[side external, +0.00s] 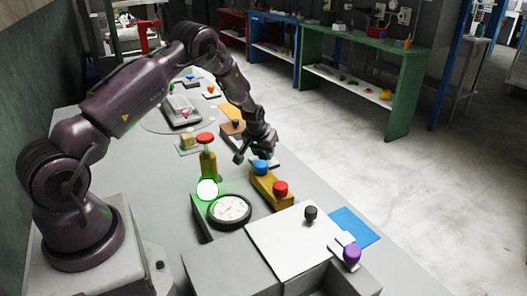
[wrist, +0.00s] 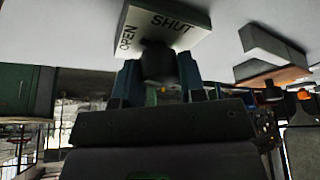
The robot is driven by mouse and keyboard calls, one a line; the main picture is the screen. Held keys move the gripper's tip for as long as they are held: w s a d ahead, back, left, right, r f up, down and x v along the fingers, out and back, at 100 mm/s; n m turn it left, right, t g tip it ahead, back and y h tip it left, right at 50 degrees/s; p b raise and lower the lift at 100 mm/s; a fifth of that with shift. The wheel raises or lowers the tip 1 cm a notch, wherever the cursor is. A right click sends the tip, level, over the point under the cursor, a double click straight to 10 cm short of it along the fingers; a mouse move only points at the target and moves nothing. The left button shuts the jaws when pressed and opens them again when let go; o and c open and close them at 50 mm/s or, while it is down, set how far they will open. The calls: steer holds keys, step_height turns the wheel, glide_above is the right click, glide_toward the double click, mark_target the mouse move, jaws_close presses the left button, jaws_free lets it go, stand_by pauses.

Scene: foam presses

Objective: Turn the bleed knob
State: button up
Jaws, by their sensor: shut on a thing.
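In the wrist view a dark round knob (wrist: 158,62), which looks like the bleed knob, stands on a pale plate (wrist: 168,18) lettered OPEN and SHUT. My gripper (wrist: 158,76) has one bluish finger on each side of the knob and is shut on it. The knob's pointer or mark, if any, cannot be made out. In the side external view my gripper (side external: 252,153) is low over the bench, just behind the blue-topped knob. The held knob is hidden there by the gripper and wrist.
Close to my gripper stand a blue knob (side external: 261,166) and a red knob (side external: 280,188) on a yellow block, a red-topped yellow post (side external: 207,160) and a round gauge (side external: 230,210). A white panel (side external: 295,240) with a black knob and a purple knob (side external: 352,253) are nearer the camera.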

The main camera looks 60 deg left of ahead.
steer(key=shift+n+g, duration=0.4)
steer(key=shift+n, duration=0.9)
steer(key=shift+y, duration=0.3)
steer(key=o, duration=0.9)
steer(key=v, duration=1.3)
